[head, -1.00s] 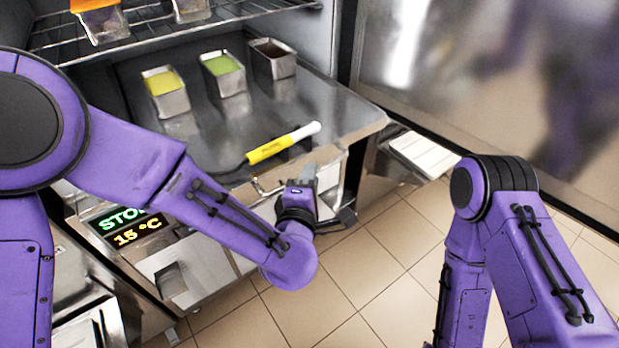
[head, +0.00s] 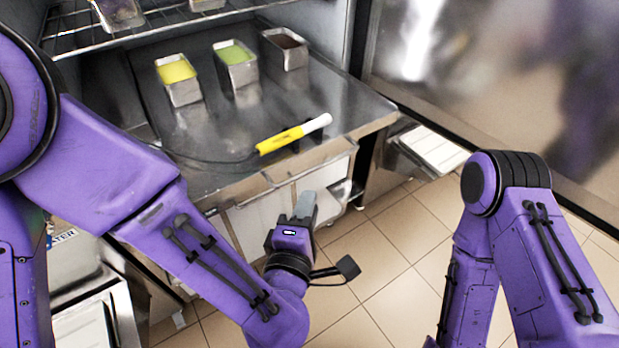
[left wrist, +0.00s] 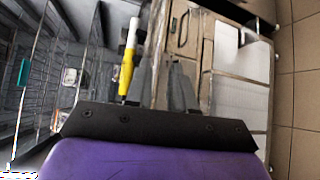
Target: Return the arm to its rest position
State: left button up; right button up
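My left arm comes in from the left in the head view, bent over the front of the freezer unit. Its gripper (head: 304,206) is in front of the unit's front edge, below the metal shelf and apart from it.
A yellow probe with a white end (head: 293,134) lies near the front edge of the metal counter (head: 340,104). Tins of yellow (head: 179,93), green (head: 236,77) and dark contents (head: 284,58) stand behind it. A wire rack (head: 150,22) is above. Tiled floor (head: 390,262) is open between the arms.

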pick_arm(q)
jog(key=a+f+m+g+y, duration=0.1)
jog(key=a+f+m+g, duration=0.2)
jog(key=a+f+m, duration=0.45)
jog(key=a+f+m+g+y, duration=0.25)
jog(key=a+f, duration=0.25)
jog(key=f, duration=0.6)
jog(key=s+a+f+g+y, duration=0.3)
jog(key=s+a+f+g, duration=0.4)
jog(key=s+a+f, duration=0.7)
jog(key=s+a, duration=0.2)
jog(key=s, duration=0.2)
jog(key=shift+a+f+m, duration=0.25)
jog(key=shift+a+m, duration=0.05)
jog(key=shift+a, duration=0.05)
